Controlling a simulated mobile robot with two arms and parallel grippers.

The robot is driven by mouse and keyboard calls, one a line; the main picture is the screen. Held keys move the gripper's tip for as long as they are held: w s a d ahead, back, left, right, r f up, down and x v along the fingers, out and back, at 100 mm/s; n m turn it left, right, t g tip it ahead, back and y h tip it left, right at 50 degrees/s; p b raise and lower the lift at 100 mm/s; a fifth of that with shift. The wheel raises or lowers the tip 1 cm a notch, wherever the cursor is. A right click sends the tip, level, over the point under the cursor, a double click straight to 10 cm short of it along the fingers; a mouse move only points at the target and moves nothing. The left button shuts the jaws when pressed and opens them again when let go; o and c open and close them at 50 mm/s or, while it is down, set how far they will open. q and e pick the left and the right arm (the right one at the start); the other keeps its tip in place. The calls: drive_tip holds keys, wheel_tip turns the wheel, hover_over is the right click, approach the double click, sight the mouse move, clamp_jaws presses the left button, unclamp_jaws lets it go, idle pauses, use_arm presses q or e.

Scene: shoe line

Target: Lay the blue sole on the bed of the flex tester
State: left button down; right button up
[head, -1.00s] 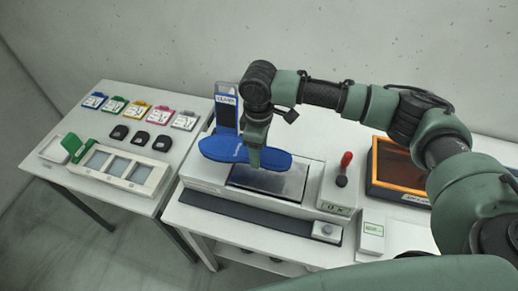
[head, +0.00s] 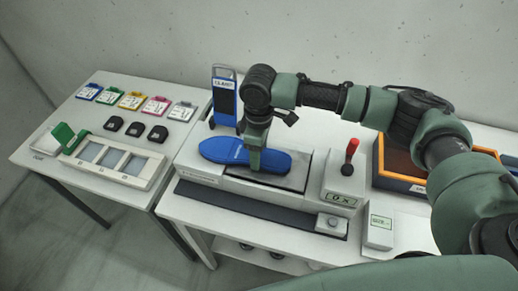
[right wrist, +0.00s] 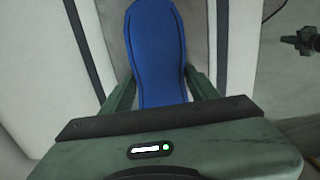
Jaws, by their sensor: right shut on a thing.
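The blue sole (head: 222,150) lies flat and lengthwise over the dark bed (head: 292,180) of the flex tester (head: 205,181) in the head view. My right gripper (head: 255,162) comes down from above and is shut on the sole near its middle. In the right wrist view the sole (right wrist: 157,45) runs between the two green fingers, one along each side. The sole covers much of the bed, and I cannot tell whether it touches it. My left gripper is not in view.
A red-knobbed lever (head: 351,150) stands right of the bed. A blue-framed panel (head: 224,97) stands behind it. An orange-rimmed tray (head: 400,182) is further right. A left table (head: 60,115) holds coloured cards, black pieces and a tray with windows. A dark strip (head: 245,207) runs in front.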

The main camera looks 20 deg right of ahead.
drive_tip(key=o, duration=1.7)
drive_tip(key=shift+r, duration=0.15)
wheel_tip(320, 180, up, 8)
drive_tip(key=shift+f+b, duration=0.15)
drive_tip(key=shift+b, duration=0.75)
